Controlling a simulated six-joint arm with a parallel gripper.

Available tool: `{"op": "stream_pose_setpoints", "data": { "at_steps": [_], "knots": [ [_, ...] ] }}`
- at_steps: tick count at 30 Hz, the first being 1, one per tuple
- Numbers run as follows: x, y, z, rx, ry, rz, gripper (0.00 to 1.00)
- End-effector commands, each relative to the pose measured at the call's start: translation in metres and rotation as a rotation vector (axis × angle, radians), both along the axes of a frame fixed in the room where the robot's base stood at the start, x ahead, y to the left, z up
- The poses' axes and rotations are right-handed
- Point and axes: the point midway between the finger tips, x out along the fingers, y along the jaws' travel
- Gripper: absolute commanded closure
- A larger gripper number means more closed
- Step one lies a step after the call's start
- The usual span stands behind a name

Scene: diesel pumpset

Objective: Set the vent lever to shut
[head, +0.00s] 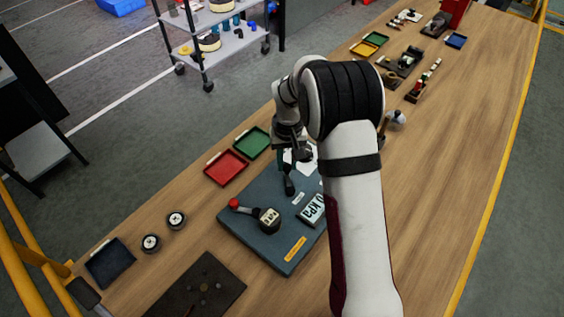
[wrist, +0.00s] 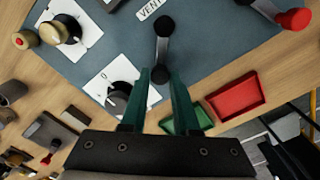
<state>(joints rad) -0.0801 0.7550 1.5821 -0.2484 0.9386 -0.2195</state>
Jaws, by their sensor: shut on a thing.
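In the head view the lever (head: 289,184) shows just below my gripper (head: 285,158). My gripper's two green fingers (wrist: 161,88) are shut on the near end of the lever, one on each side. The arm hides part of the panel in the head view. I cannot read a shut mark for the lever.
A red-ball lever (head: 235,203) and a kPa display (head: 311,209) are on the panel. A black knob (wrist: 118,98) on a white plate is close left of the fingers. Red (head: 226,168) and green (head: 253,142) trays stand beyond the panel. Bare table lies at right.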

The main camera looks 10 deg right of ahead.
Motion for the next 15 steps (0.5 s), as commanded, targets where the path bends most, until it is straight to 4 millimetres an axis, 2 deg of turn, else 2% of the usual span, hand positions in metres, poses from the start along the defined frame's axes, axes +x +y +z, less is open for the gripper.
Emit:
{"op": "stream_pose_setpoints", "data": {
  "at_steps": [15],
  "knots": [
    [-0.003, -0.022, 0.001, 0.000, -0.001, -0.404, 1.00]
  ]
}}
